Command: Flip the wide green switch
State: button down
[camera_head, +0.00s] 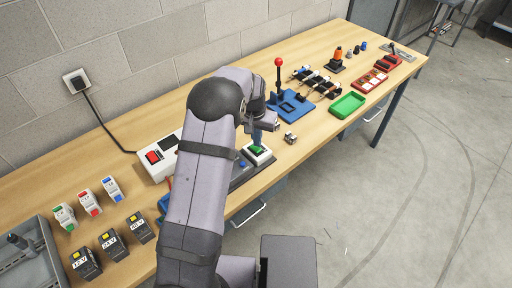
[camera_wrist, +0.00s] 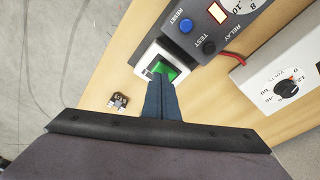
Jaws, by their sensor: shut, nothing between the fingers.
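The wide green switch (camera_wrist: 163,69) sits in a white square housing in the wrist view. It also shows in the head view (camera_head: 257,149), on the bench just below my gripper. My gripper (camera_wrist: 161,80) is shut and empty, its blue fingertips right over the near edge of the green switch and hiding part of it. Whether the tips touch the switch cannot be told. In the head view my gripper (camera_head: 257,143) points down at the switch, partly hidden by my arm.
A grey relay box with a blue reset button (camera_wrist: 185,25) and a dark test button (camera_wrist: 208,47) adjoins the switch. A small metal part (camera_wrist: 118,100) lies beside it. A white dial box (camera_wrist: 287,89) stands right. A blue base with a red-knobbed lever (camera_head: 279,62) stands beyond.

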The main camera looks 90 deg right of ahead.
aim_at(257, 149)
jog(key=shift+f+b, duration=0.65)
jog(key=shift+f, duration=0.4)
dwell(1.0)
jog(key=shift+r, duration=0.15)
notch_tip(257, 149, up, 7)
jog(key=p, duration=0.5)
dwell(0.4)
dwell(0.4)
